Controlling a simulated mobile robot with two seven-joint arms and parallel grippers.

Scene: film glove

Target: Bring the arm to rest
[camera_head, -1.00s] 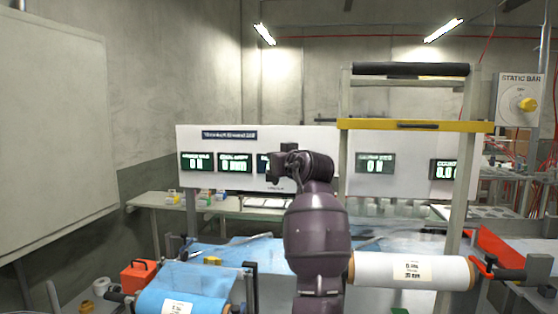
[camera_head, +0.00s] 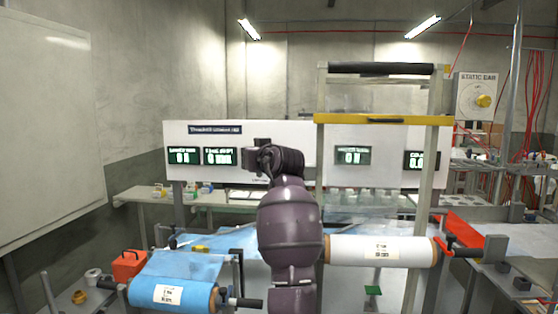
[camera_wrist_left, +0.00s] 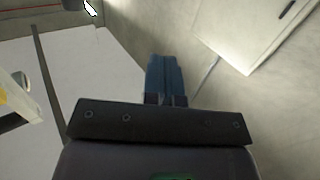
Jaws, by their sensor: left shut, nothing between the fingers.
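My left gripper (camera_wrist_left: 164,65) shows in the left wrist view as two dark blue fingers pressed together, with nothing between them. In the head view one dark purple arm of mine rises through the middle, bent, its dark end in front of the white display board (camera_head: 240,132). The fingers cannot be made out there. The arm's end looks apart from everything. My right gripper is in neither view.
A blue film roll (camera_head: 172,293) lies low left of the arm, and a white roll (camera_head: 345,250) low right. A tall frame with a yellow bar (camera_head: 376,119) stands right of the arm. A red box (camera_head: 128,265) sits at the left. The space above the arm is clear.

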